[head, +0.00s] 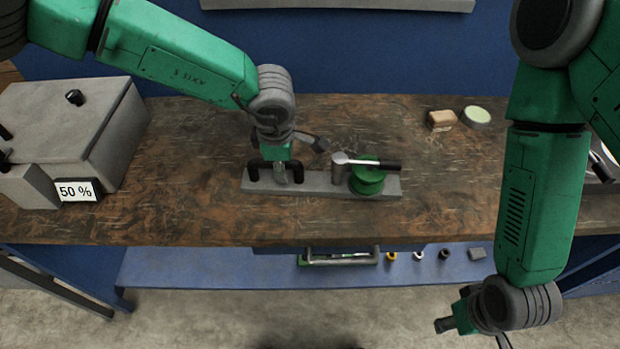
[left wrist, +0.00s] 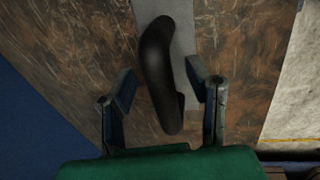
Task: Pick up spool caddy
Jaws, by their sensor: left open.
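The spool caddy is a long grey base (head: 325,184) lying on the brown workbench. It has a black handle (head: 297,170) at its left end, and a green spool (head: 367,180) and a grey cylinder (head: 338,168) to the right. My left gripper (head: 283,174) is open over the handle end. In the left wrist view the black handle (left wrist: 158,75) shows between the two spread fingers of the left gripper (left wrist: 160,92), with no clear contact. My right gripper (head: 468,325) hangs empty in front of the bench at the lower right, its fingers apart.
A grey box (head: 65,120) with a 50 % display stands at left. A tan block (head: 440,120) and a round pale-green-topped item (head: 477,116) sit at back right. A blue lower shelf (head: 200,270) holds small parts.

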